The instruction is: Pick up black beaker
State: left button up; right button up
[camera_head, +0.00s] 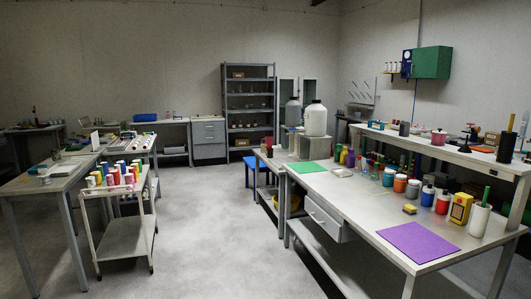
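Two dark cylindrical vessels stand on the raised shelf at the right. One is a black cup-like vessel (506,147) near the shelf's right end, with a thin stick showing above it. The other is a smaller dark cylinder (404,129) farther left along the shelf. I cannot tell which of them, if either, is the black beaker. Neither of my grippers shows in the head view.
The long right workbench (340,190) carries several paint jars, a purple sheet (418,242) and a green sheet (306,167). A white trolley (124,240) with colored bottles stands at left beside grey tables. The floor (215,235) between is clear.

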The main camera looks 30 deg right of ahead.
aim_at(270, 151)
jog(key=i+z, duration=0.5)
jog(key=i, duration=1.5)
jog(key=i+j+z, duration=0.1)
jog(key=i, duration=1.45)
jog(key=i+z, duration=0.3)
jog(key=i, duration=0.55)
jog(key=i+j+z, duration=0.15)
jog(key=i+z, duration=0.15)
jog(key=i, duration=0.55)
jog(key=i+u, duration=0.1)
jog(key=i, duration=0.8)
jog(key=i+l, duration=0.15)
jog(key=i, duration=0.75)
jog(key=i+j+z, duration=0.15)
jog(key=i+z, duration=0.25)
jog(key=i, duration=0.85)
